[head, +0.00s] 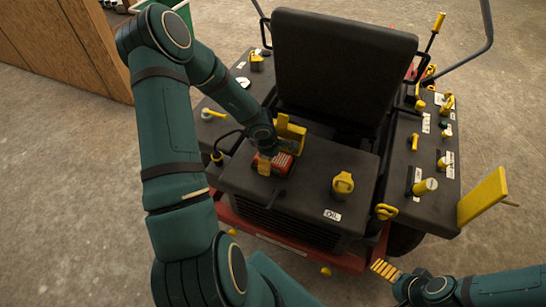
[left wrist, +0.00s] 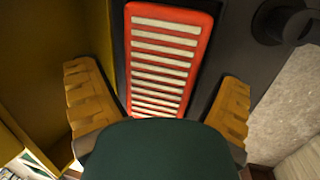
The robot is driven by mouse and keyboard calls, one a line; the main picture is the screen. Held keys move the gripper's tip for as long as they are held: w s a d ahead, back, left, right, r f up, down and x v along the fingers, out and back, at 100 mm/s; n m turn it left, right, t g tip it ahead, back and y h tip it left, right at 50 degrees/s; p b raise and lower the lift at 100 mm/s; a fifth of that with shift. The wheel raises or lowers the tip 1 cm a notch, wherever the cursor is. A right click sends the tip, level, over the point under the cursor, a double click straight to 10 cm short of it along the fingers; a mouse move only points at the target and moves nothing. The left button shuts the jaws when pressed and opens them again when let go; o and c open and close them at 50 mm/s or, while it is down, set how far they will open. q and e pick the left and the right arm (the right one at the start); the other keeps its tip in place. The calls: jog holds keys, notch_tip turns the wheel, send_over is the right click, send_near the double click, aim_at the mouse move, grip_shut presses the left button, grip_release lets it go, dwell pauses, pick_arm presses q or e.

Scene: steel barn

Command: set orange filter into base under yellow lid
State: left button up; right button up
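The orange filter (head: 283,161), with pale ribs, is at the front left of the dark machine deck, beside the raised yellow lid (head: 291,131). In the left wrist view the filter (left wrist: 165,60) lies face-on in front of a dark surface, with the lid (left wrist: 40,50) along the left. I cannot tell whether it is seated in the base, which is largely hidden. My left gripper (left wrist: 155,85) is open, its ridged yellow fingers apart on either side of the filter, with visible gaps. My right gripper (head: 385,270) is low, in front of the machine, away from the filter.
A black seat (head: 342,60) rises behind the deck. A yellow oil cap (head: 343,184) stands right of the filter. The right console (head: 430,160) carries several yellow levers, and a yellow panel (head: 484,196) sticks out at the right. Concrete floor surrounds the machine.

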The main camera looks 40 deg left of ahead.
pick_arm(q)
jog(key=p+v, duration=0.8)
jog(key=v, duration=0.4)
jog(key=s+d+f+m+h, duration=0.1)
jog(key=s+d+f+m, duration=0.1)
jog(key=d+m, duration=0.4)
jog(key=s+d+f+m+h, duration=0.1)
jog(key=d+m, duration=0.5)
jog(key=d, duration=0.6)
jog(key=s+d+f+m+h, duration=0.1)
jog(key=s+d+f+m, duration=0.1)
jog(key=d+m, duration=0.5)
jog(key=s+d, duration=0.1)
jog(key=d, duration=0.2)
jog(key=shift+s+f+g+h, duration=0.3)
jog(key=shift+s+f, duration=0.05)
jog(key=shift+d, duration=0.1)
